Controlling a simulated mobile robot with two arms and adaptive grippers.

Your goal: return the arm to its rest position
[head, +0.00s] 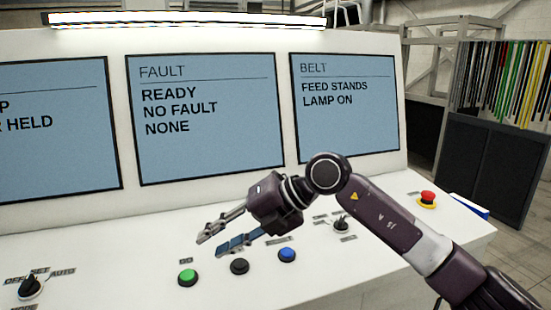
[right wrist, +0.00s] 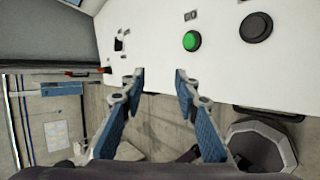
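My right arm reaches in from the right in the head view. Its gripper (head: 213,242) hangs above the sloped white console desk (head: 120,262), near the green button (head: 187,277) and the black button (head: 239,266). Its two fingers are apart with nothing between them. In the right wrist view the open fingers (right wrist: 160,76) point toward the console edge, with the green button (right wrist: 191,40) and black button (right wrist: 256,27) beyond them, apart from the tips. My left gripper is in neither view.
Another selector knob (head: 29,287) is at left. Screens (head: 207,117) stand behind. Dark bins (head: 490,165) are at right.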

